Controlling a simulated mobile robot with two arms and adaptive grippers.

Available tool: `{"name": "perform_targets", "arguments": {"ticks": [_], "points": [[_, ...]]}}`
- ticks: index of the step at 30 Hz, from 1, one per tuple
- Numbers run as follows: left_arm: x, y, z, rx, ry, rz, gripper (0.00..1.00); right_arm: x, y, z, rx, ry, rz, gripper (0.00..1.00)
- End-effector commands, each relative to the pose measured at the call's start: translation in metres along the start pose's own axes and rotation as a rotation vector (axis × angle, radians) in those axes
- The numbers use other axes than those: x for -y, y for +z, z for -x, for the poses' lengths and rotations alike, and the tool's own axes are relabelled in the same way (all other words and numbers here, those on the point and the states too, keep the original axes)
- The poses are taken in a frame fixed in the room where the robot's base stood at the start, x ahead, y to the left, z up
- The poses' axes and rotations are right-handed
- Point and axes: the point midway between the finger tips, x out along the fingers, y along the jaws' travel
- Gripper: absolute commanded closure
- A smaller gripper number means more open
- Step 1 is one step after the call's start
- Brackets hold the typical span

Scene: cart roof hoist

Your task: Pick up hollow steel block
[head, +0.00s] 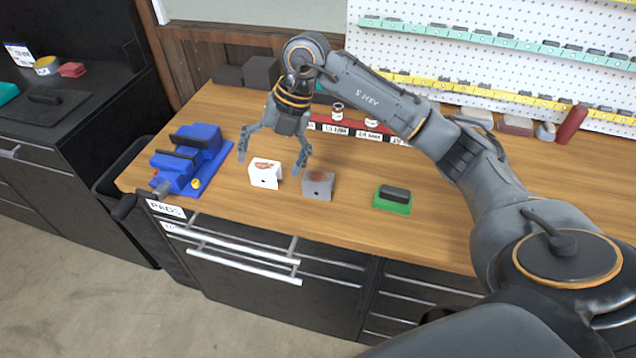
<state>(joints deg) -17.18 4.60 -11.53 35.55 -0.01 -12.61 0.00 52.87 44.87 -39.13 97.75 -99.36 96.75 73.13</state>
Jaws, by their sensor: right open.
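One finger is left of the white block; the other shows just behind and above the grey block. Nothing is between the fingers, and I cannot tell their exact height. My left gripper is not in view.
A blue vise (200,150) stands left of the blocks. A green block with a black top (392,200) lies to the right. A red rack (350,128) with small jars stands behind. Black drawers (260,250) are below the front edge. Bare wood lies between the grey and green blocks.

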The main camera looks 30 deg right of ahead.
Motion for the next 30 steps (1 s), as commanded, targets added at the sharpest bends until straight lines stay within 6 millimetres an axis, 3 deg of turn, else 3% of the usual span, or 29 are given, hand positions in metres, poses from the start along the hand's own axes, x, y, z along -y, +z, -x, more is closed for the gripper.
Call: {"name": "perform_targets", "arguments": {"ticks": [1, 3, 8, 11, 18, 26, 30], "points": [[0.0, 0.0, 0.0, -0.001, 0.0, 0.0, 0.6, 0.021, 0.018, 0.019, 0.059, -0.096, -0.059, 0.08], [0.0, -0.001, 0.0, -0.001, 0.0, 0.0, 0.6, 0.046, 0.034, 0.038, 0.116, -0.205, -0.134, 0.08], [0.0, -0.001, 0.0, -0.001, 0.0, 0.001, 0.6, 0.077, 0.048, 0.062, 0.181, -0.33, -0.235, 0.08], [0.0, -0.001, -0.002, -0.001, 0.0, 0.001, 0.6, 0.084, 0.05, 0.054, 0.186, -0.348, -0.248, 0.08], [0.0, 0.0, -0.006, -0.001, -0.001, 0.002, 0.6, 0.101, 0.056, 0.009, 0.182, -0.346, -0.247, 0.08], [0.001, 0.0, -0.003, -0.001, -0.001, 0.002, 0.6, 0.109, 0.06, -0.012, 0.186, -0.344, -0.244, 0.08], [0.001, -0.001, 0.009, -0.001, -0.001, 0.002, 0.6, 0.113, 0.063, -0.022, 0.183, -0.346, -0.246, 0.08]]}}
